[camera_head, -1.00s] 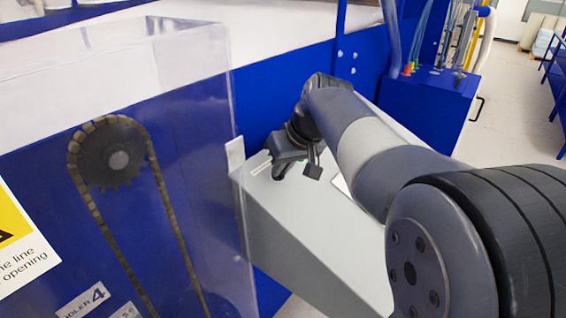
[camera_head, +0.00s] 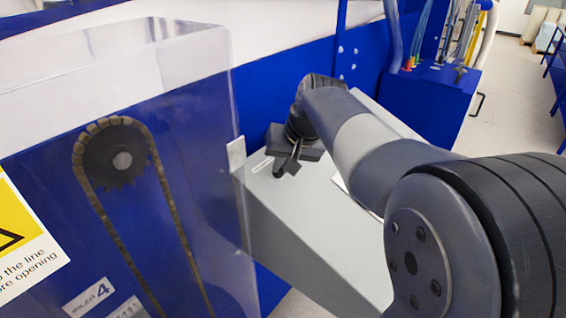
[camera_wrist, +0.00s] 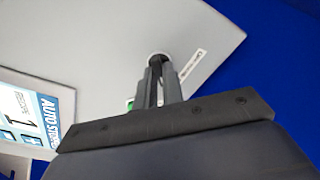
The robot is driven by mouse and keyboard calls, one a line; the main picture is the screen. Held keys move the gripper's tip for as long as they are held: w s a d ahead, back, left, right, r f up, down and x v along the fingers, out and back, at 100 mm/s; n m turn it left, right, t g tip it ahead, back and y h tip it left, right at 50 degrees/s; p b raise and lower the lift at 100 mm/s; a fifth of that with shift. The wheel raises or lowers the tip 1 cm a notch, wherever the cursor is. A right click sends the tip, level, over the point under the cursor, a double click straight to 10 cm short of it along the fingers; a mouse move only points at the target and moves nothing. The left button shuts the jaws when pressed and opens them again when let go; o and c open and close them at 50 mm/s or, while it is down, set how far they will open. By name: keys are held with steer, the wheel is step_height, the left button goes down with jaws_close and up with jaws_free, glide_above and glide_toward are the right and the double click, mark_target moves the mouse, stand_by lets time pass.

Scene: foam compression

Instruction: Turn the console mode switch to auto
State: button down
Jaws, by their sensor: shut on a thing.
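The grey console (camera_head: 300,235) stands right of the clear guard, with its sloping top under my arm. My gripper (camera_head: 285,172) is at the far left part of that top, pointing down at it. In the wrist view my gripper (camera_wrist: 160,68) has its two fingers close together at the mode switch (camera_wrist: 159,56), shut on it. Only a pale round rim of the switch shows past the fingertips; its knob and pointer are hidden, so its setting cannot be read. A small label strip (camera_wrist: 193,65) lies beside it.
A green button (camera_wrist: 130,104) is partly hidden beside the fingers. A printed sheet (camera_wrist: 35,112) lies on the console. A clear guard (camera_head: 200,120) over a chain and sprocket (camera_head: 118,160) stands close on the left. A blue cabinet (camera_head: 425,105) is behind.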

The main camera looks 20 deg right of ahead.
steer(key=shift+f, duration=0.15)
steer(key=c, duration=1.6)
jaws_free()
steer(key=shift+o, duration=0.4)
steer(key=b+v, duration=0.1)
steer(key=v, duration=1)
steer(key=shift+f, duration=0.15)
steer(key=p+x, duration=0.1)
steer(key=x, duration=0.9)
steer(key=shift+w+a+f, duration=0.1)
steer(key=shift+w+f, duration=0.1)
steer(key=shift+w, duration=0.05)
